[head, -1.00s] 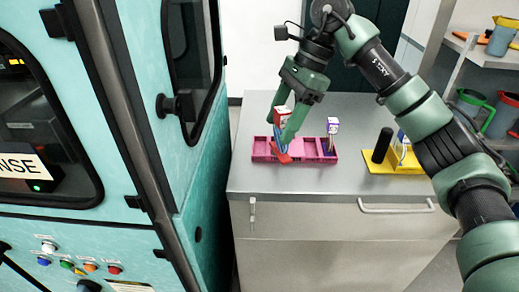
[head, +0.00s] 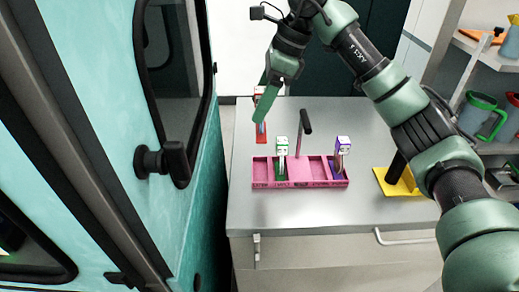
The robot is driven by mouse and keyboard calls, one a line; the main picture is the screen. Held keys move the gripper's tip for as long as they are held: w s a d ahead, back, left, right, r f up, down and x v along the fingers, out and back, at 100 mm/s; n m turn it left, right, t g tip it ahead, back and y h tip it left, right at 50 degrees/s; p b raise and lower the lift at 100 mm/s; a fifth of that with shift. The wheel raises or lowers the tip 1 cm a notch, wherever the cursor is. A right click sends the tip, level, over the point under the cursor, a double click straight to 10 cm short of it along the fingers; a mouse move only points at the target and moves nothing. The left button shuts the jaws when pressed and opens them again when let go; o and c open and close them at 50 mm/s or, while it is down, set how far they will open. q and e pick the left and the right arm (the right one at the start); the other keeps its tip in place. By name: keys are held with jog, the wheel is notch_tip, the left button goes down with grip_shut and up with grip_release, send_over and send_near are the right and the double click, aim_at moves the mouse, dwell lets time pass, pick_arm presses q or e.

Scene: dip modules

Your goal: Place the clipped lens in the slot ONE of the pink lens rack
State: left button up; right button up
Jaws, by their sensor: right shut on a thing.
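The clipped lens has a red plate (head: 262,134) with a white and red clip on top. My right gripper (head: 263,107) is shut on it and holds it upright, above and behind the left end of the rack. The gripper's fingers partly cover the clip. The pink lens rack (head: 300,185) lies on the grey counter. A green lens (head: 281,160) stands in a slot left of its middle and a purple lens (head: 340,158) stands in its right-end slot. The leftmost slot looks empty. Slot labels are too small to read. My left gripper is out of view.
A black-topped handle (head: 305,122) on a thin rod rises at the rack's middle. A yellow stand (head: 400,187) with a black cylinder is at right, partly behind my arm. A teal machine (head: 130,215) stands close on the left. The counter (head: 320,216) in front is clear.

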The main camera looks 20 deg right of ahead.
aim_at(265, 130)
jog(key=f+p, duration=0.1)
jog(key=f, duration=0.6)
jog(key=shift+w+f+p, duration=0.1)
jog(key=shift+w+p, duration=0.1)
jog(key=shift+p, duration=0.1)
notch_tip(265, 130, down, 3)
jog(key=shift+f, duration=0.1)
jog(key=shift+f+p, duration=0.15)
jog(key=shift+p, duration=0.2)
notch_tip(265, 130, down, 3)
jog(key=shift+f+p, duration=0.15)
jog(key=shift+p, duration=0.35)
jog(key=shift+f, duration=0.25)
jog(key=o, duration=1.4)
jog(key=shift+c, duration=0.2)
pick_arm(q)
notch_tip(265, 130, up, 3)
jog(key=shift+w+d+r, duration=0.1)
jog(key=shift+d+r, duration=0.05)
